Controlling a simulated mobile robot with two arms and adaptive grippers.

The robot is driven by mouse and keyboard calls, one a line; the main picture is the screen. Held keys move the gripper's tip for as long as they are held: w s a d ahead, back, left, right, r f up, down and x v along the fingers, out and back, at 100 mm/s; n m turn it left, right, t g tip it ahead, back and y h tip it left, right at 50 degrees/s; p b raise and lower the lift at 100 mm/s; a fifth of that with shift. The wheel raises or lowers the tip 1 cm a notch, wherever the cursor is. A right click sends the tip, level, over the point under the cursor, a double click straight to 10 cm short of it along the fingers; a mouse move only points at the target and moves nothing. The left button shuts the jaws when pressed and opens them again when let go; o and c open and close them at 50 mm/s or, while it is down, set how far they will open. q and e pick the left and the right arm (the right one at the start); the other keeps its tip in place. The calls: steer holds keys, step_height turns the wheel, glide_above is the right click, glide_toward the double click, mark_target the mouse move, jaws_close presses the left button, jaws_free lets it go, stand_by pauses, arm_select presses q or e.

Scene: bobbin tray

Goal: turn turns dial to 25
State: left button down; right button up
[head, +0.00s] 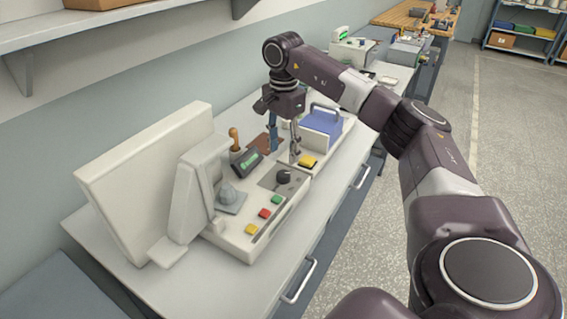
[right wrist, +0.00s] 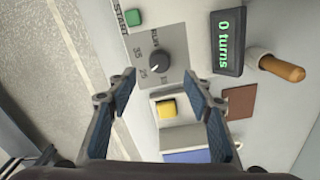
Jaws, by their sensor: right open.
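The turns dial, a round black knob (head: 284,177), sits on a grey plate on the winding machine's white top. In the right wrist view the knob (right wrist: 160,62) lies beyond the fingertips, near the middle between them, with scale numbers including 35 and 25 beside it. I cannot tell for sure where its pointer stands. A dark display (head: 247,162) with green text reads "0 turns" in the right wrist view (right wrist: 229,42). My right gripper (head: 284,152) is open and empty above the machine, apart from the dial. My left gripper is not in view.
Red, yellow and green buttons (head: 264,213) line the machine's front. A wooden-handled lever (head: 234,138) stands beside the display. A tall white housing (head: 150,185) stands at left.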

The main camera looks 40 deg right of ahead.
step_height(320, 180, up, 4)
steer(key=shift+r, duration=0.15)
stand_by(0.6)
